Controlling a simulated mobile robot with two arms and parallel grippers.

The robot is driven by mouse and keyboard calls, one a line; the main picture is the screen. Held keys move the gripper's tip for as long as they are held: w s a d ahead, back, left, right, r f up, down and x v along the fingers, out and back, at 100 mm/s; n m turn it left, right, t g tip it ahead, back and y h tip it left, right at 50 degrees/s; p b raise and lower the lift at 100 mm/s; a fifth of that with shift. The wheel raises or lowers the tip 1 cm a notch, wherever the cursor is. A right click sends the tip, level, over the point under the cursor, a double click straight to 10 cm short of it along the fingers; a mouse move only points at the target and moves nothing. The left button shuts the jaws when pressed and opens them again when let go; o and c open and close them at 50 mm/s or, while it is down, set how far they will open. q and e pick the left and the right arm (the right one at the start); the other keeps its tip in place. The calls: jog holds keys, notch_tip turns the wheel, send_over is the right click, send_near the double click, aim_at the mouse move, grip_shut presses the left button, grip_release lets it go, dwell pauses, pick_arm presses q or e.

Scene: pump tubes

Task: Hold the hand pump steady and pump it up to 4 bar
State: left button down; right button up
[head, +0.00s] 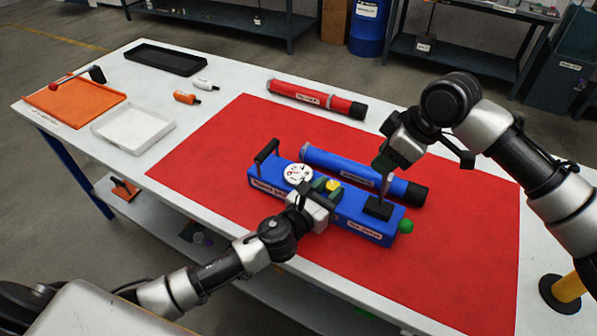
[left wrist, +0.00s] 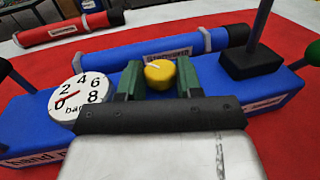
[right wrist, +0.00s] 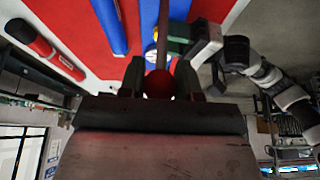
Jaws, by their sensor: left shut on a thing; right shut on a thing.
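The blue hand pump (head: 268,188) lies on the red mat (head: 440,285). It has a round white gauge (head: 298,173), which also shows in the left wrist view (left wrist: 84,100); the red needle points lower left, below the 2. My left gripper (head: 324,187) is shut on the yellow knob (left wrist: 160,74) on the pump's top, a green finger on each side. A dark lever (left wrist: 262,22) rises from a black block (head: 378,208) at the pump's right end. My right gripper (head: 384,164) is shut on the lever's red ball end (right wrist: 158,84), above the pump.
A blue tube (head: 350,172) lies just behind the pump. A red tube (head: 318,100) lies at the mat's back edge. The mat's front is clear.

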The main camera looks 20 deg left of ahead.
jog(key=shift+s+d+f, duration=0.1)
jog(key=shift+d+f, duration=0.3)
jog(key=shift+s+d+y, duration=0.15)
jog(key=shift+d+y, duration=0.65)
jog(key=shift+d, duration=0.05)
jog(key=shift+s+d+y, duration=0.15)
jog(key=shift+d+y, duration=0.55)
jog(key=shift+d, duration=0.15)
jog(key=shift+s+d+f+t+y, duration=0.1)
jog(key=shift+d+f+t+y, duration=0.05)
jog(key=shift+d+y, duration=0.3)
jog(key=shift+s+d+f+t+y, duration=0.1)
jog(key=shift+d+f+t+y, duration=0.05)
jog(key=shift+d+y, duration=0.25)
